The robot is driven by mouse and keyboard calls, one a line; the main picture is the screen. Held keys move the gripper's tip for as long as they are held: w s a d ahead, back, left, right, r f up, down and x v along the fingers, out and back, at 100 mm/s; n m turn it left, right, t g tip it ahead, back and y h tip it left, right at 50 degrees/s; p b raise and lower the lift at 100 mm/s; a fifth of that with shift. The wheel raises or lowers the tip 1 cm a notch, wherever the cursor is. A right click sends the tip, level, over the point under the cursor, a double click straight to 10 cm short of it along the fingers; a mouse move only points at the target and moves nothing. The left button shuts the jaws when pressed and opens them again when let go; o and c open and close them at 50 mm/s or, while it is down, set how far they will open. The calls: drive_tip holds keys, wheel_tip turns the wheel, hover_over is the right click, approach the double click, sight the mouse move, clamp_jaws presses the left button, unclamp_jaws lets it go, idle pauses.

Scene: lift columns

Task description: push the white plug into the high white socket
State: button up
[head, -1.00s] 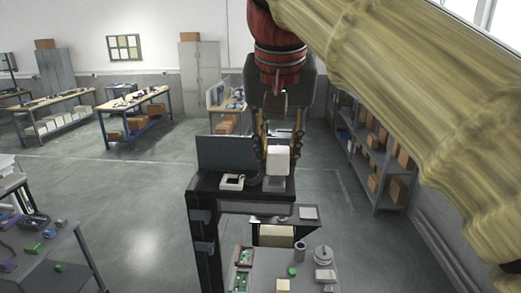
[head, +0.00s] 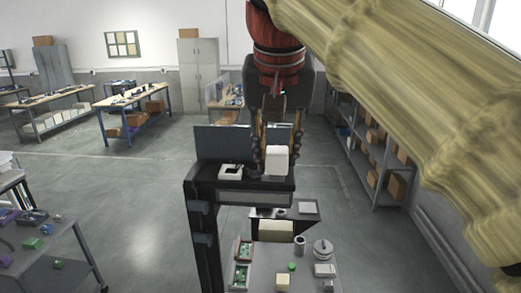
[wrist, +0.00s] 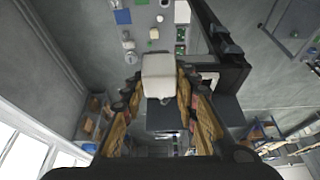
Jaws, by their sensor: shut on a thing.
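The white plug (head: 277,160) is a pale block held between the fingertips of my gripper (head: 277,149). It also shows large in the wrist view (wrist: 158,76), between the two fingers. The high white socket (head: 231,172) is a low white block with a dark opening, on top of the tall black column (head: 203,215). In the head view the plug is to the right of the socket and apart from it, in front of the column's top plate.
A dark upright panel (head: 223,143) stands behind the socket. Lower, a black stand (head: 293,212) and a grey table (head: 262,270) hold small parts. A side table (head: 62,268) is at left. Open floor lies around the column.

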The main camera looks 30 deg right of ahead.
sight(276, 169)
drive_tip(key=shift+f+b, duration=1.35)
drive_tip(key=shift+f, duration=0.4)
drive_tip(key=shift+w, duration=0.1)
drive_tip(key=shift+w+a+p, duration=0.25)
drive_tip(key=shift+w+p, duration=1.1)
drive_tip(key=shift+w, duration=1.5)
drive_tip(key=shift+w+a+p, duration=0.25)
drive_tip(key=shift+w+p, duration=1.05)
drive_tip(key=shift+w, duration=1.5)
drive_tip(key=shift+w+a+p, duration=0.25)
drive_tip(key=shift+w+p, duration=1.1)
drive_tip(key=shift+w, duration=1.9)
drive_tip(key=shift+f, duration=0.65)
